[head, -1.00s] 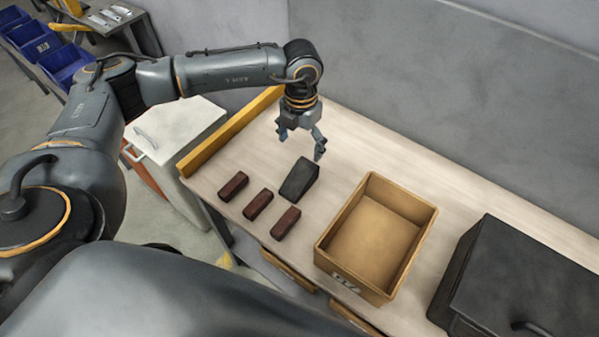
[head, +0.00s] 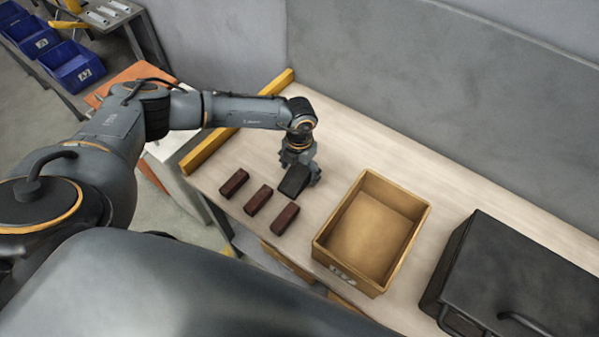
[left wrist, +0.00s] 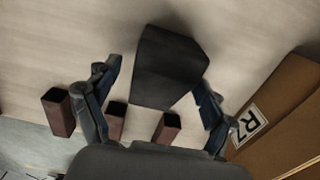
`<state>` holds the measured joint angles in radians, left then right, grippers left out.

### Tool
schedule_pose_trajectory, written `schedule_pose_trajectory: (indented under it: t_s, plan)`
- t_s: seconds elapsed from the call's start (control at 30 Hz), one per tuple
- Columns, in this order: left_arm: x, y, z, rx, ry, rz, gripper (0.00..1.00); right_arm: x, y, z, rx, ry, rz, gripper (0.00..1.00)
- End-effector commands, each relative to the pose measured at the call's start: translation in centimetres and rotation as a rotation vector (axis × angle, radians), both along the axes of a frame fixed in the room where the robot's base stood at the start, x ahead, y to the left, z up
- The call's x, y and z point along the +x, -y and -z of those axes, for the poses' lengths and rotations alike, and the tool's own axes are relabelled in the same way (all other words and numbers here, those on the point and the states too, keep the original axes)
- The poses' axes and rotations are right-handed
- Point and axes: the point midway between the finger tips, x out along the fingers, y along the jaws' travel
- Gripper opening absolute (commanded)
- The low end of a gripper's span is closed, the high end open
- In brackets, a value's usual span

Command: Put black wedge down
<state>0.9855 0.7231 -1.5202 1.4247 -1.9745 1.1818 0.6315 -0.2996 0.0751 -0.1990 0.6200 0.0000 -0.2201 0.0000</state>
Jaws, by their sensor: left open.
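The black wedge (head: 293,180) rests on the workbench, beside the row of dark red blocks. In the left wrist view the wedge (left wrist: 168,68) lies between and beyond the two spread fingers of the left gripper (left wrist: 160,95). The fingers are open, and the right finger shows close to the wedge's side; I cannot tell whether it touches. My right gripper is not in view.
A yellow rail (head: 208,150) edges the bench's left end. The bench behind the wedge is clear.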

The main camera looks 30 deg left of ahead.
Motion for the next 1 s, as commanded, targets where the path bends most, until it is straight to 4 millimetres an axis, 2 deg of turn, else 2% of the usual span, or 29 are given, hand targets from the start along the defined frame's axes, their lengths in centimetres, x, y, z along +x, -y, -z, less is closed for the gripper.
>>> schedule_pose_trajectory:
  t_s: [0.13,0.17,0.5,0.57,0.83,1.0]
  plan:
    - [0.0,0.0,0.0,0.0,0.0,0.001,0.83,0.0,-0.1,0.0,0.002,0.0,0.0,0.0]
    - [0.0,0.0,0.0,-0.001,0.0,0.0,0.79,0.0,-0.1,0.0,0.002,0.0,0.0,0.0]
    - [0.0,0.0,0.0,-0.001,0.0,0.0,0.1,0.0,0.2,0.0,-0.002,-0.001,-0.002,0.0]
    - [0.1,0.1,-0.1,-0.001,0.002,0.0,0.0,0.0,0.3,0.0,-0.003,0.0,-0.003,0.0]
    - [0.1,0.1,-0.3,-0.002,0.002,0.0,0.0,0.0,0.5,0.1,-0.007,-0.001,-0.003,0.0]
    - [0.1,0.1,-1.6,-0.004,0.004,0.0,0.0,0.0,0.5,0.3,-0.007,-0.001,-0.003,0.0]
